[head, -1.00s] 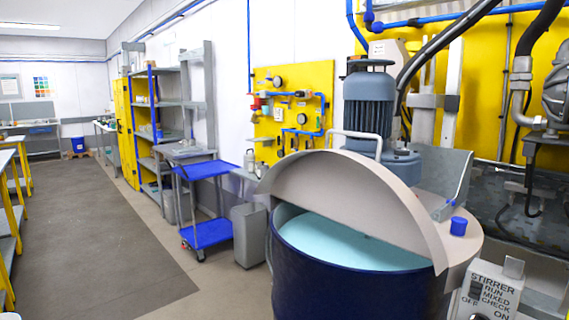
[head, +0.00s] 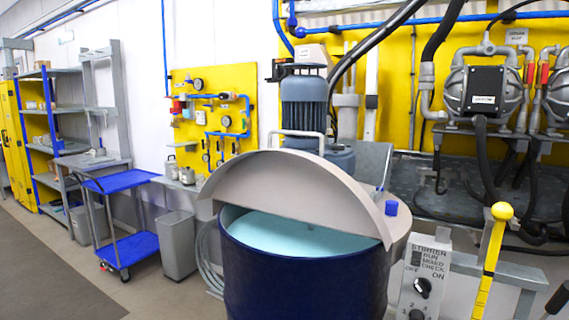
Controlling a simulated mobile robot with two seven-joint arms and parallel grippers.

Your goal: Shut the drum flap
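The drum (head: 300,275) is dark blue and stands in the middle of the head view, with pale turquoise liquid (head: 290,236) inside. Its grey flap (head: 290,185) is raised, standing up as a half-disc over the drum's opening. A light metal bar handle (head: 300,134) shows behind the flap's top edge. The front half of the drum's mouth is uncovered. Neither of my grippers is in view.
A stirrer control box (head: 425,280) and a yellow-knobbed dipstick-like rod (head: 492,255) stand right of the drum. The motor (head: 304,105) rises behind it. A blue trolley (head: 125,215) and grey bin (head: 177,243) stand left. Floor is clear at far left.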

